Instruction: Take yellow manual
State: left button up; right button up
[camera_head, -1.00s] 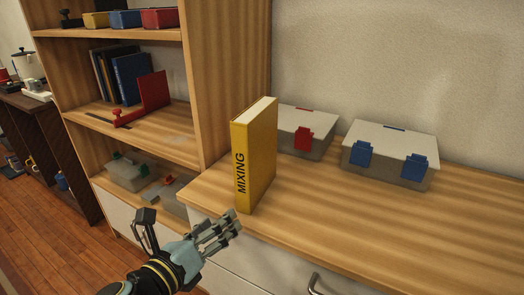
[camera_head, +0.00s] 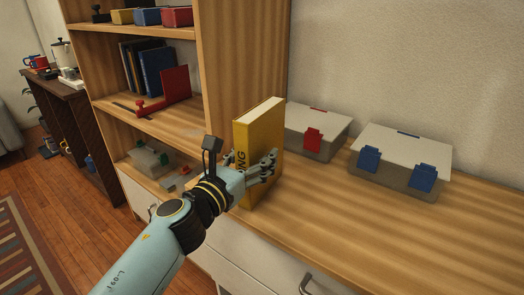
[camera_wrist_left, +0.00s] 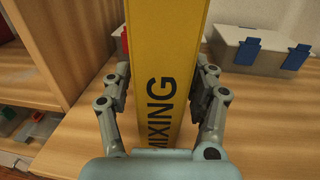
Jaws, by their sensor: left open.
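The yellow manual (camera_head: 258,130) stands upright on the wooden counter, its spine with the word MIXING facing me. In the left wrist view the manual (camera_wrist_left: 163,60) rises between the two fingers. My left gripper (camera_head: 258,168) is open around the spine, one finger on each side. In the left wrist view the gripper (camera_wrist_left: 160,100) shows a small gap at the fingers, and I cannot tell whether either touches the cover. The lower spine is hidden behind the gripper in the head view. My right gripper is not in view.
Behind the manual stand a grey box with a red latch (camera_head: 313,141) and a box with blue latches (camera_head: 398,165), near the wall. A shelf unit (camera_head: 243,60) with books and bins stands to the left. The counter's right front (camera_head: 400,240) is clear.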

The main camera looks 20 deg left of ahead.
pick_arm(q)
grip_shut()
dwell(0.4)
jog(key=shift+w+r, duration=0.1)
jog(key=shift+r, duration=0.05)
